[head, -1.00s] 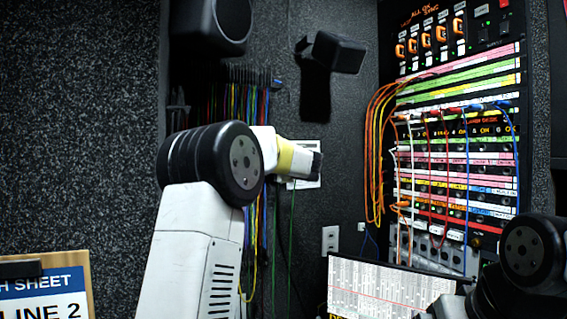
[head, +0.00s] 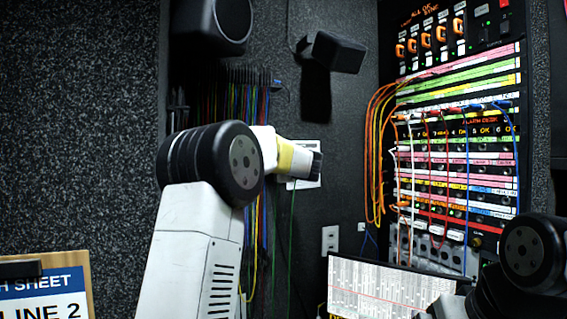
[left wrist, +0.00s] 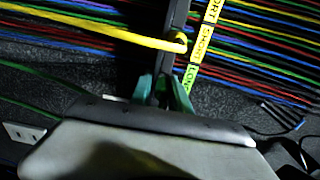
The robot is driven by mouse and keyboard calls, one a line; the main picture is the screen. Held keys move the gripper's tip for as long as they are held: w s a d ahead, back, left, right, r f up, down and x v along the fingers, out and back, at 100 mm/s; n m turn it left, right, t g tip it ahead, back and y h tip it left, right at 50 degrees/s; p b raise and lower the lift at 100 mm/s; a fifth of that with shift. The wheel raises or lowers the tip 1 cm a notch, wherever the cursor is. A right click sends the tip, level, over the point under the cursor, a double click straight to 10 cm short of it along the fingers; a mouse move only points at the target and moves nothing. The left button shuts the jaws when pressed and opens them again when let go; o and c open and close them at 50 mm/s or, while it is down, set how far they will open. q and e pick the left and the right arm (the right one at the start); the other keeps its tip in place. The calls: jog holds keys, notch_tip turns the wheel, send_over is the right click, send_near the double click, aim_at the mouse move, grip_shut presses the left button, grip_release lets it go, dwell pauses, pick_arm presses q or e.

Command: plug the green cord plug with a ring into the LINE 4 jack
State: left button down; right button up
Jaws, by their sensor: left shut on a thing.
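My left gripper (head: 316,166) is in front of the back wall, by the hanging cords. In the left wrist view the green parts at its tip (left wrist: 165,92) are close together at a dark upright bar. I take it to be shut on a green cord (head: 292,240), which hangs below the gripper; a green cord (left wrist: 35,78) also runs left of the gripper in the left wrist view. The plug and any ring are hidden. The patch bay (head: 455,170) is at the right, apart from the gripper; its LINE 4 jack cannot be made out. My right gripper is out of view.
Many coloured cords (head: 250,105) hang beside the left arm. A yellow cord (left wrist: 95,25) loops round the bar near yellow length labels (left wrist: 198,45). Orange cords (head: 375,150) bulge from the patch bay. A white printed sheet (head: 385,290) stands below; a clipboard (head: 60,260) is lower left.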

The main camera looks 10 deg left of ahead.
pick_arm(q)
jog(key=shift+r, duration=0.55)
jog(key=c, duration=0.9)
grip_release()
jog(key=shift+f, duration=0.1)
jog(key=o, duration=0.3)
jog(key=shift+f, duration=0.2)
jog(key=v, duration=0.7)
jog(key=shift+s+d, duration=0.25)
jog(key=shift+s, duration=0.1)
